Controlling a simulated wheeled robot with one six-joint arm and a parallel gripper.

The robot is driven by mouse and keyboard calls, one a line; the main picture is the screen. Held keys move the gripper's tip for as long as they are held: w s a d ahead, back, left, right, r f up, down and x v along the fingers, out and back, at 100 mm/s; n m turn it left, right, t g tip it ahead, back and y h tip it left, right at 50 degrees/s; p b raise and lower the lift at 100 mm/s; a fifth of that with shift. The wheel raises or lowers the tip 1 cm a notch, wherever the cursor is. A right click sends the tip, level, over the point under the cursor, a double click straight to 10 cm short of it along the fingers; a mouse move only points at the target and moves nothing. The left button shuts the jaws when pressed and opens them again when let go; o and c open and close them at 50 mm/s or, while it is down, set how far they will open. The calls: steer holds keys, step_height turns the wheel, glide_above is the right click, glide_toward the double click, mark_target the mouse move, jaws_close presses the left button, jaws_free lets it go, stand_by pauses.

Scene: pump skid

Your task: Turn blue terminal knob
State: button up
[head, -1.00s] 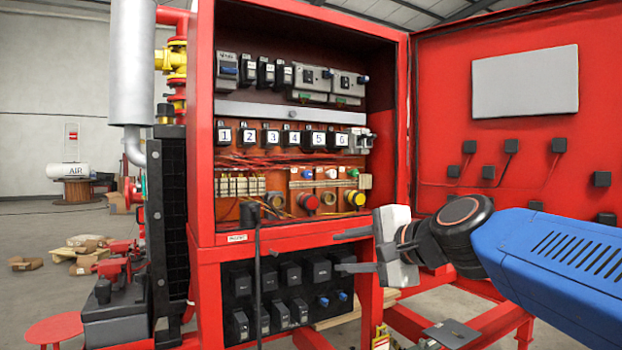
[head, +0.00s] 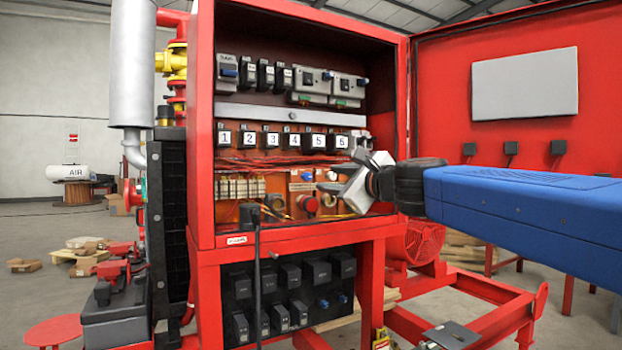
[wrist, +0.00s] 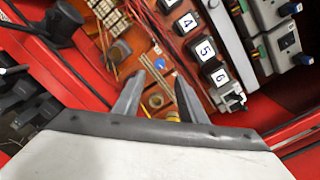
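A small blue knob (wrist: 160,64) shows on the orange panel in the wrist view, just beyond my fingertips and between their lines. In the head view my gripper (head: 332,177) is at the cabinet opening, tilted, covering the panel's right part. Touch with the panel cannot be told.
The red cabinet (head: 203,150) frames the opening, with its door (head: 440,100) open at right. Numbered black modules (head: 270,139) and loose red wires lie above the knobs.

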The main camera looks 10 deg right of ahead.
mark_target(308, 177)
steer(key=x, duration=1)
steer(key=shift+w+a, duration=0.1)
steer(key=shift+w, duration=0.1)
jaws_close()
